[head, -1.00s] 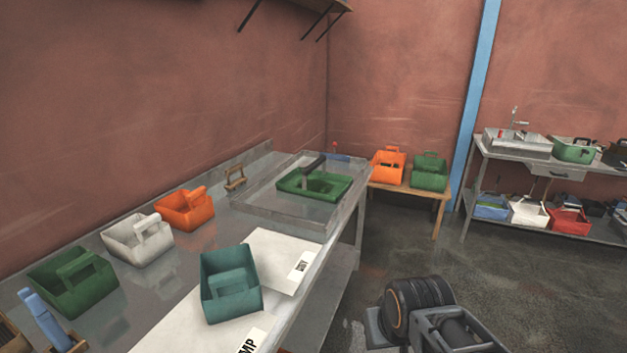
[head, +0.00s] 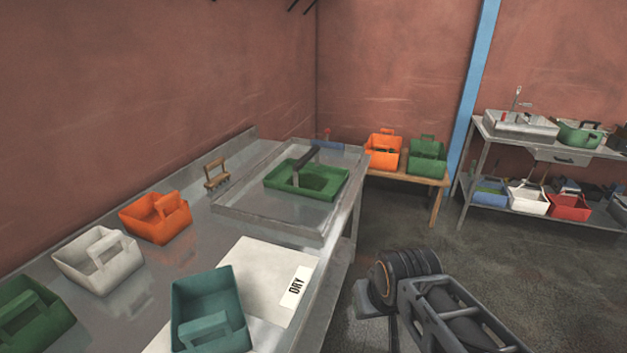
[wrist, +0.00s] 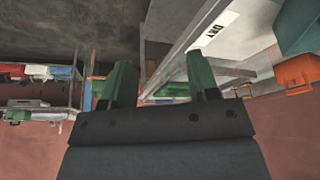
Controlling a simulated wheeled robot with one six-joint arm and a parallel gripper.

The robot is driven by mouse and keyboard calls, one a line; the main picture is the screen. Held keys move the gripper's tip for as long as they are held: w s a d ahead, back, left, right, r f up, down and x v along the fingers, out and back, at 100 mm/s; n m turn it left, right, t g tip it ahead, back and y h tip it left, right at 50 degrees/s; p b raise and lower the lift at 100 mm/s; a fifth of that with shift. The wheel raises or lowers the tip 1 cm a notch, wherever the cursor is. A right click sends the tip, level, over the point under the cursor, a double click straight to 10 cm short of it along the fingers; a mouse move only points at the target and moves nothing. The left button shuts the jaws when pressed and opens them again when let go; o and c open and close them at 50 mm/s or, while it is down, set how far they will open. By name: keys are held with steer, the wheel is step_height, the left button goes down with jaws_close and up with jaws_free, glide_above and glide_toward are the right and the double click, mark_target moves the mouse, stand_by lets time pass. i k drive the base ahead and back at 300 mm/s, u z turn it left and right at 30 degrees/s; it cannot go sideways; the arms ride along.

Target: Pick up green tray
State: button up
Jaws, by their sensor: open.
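That view appears upside down, and a green patch behind the fingers may be the tray; I cannot tell for sure. In the head view my arm is at the lower right, off the bench's right side and apart from the tray. My fingertips are not visible there.
On the metal bench stand a teal caddy (head: 209,307), an orange caddy (head: 150,222), a white caddy (head: 92,265) and a green caddy (head: 30,318). A white sheet marked DRY (head: 255,265) lies there. A wooden table (head: 408,178) holds two bins. Floor right of the bench is open.

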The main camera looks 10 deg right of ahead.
mark_target(303, 178)
steer(key=z, duration=1.15)
steer(key=i, duration=3.4)
steer(key=u, duration=3.65)
steer(key=i, duration=0.45)
steer(key=z, duration=0.05)
